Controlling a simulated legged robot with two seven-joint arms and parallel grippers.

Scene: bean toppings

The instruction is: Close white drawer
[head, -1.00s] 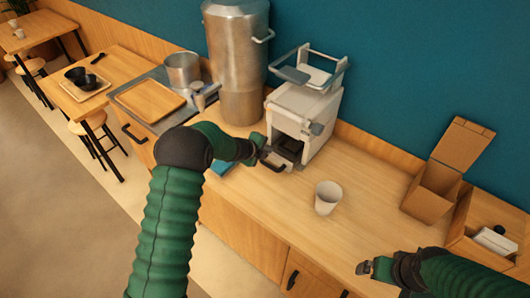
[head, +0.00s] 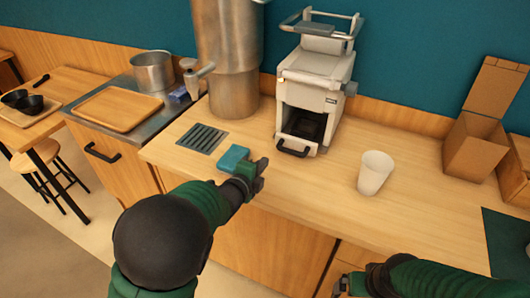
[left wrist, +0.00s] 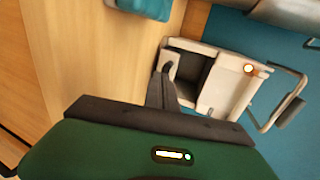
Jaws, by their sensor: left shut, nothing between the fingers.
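The white drawer (head: 298,142) sits low in the front of a white machine (head: 316,82). Its black handle (head: 293,149) faces me, and the drawer front looks about level with the machine's front. A dark inside shows above it. My left gripper (head: 258,176) is shut and empty, left of and in front of the drawer, apart from the handle. In the left wrist view, my dark fingers (left wrist: 163,82) appear in front of the white machine (left wrist: 222,85). My right gripper (head: 346,284) is at the bottom edge, partly cut off; its jaws are unclear.
A teal block (head: 233,158) lies beside my left gripper. A white cup (head: 375,173) stands right of the machine. A steel urn (head: 228,60) is left of it, with a dark grate (head: 203,137) in front. Cardboard boxes (head: 483,125) stand at the right.

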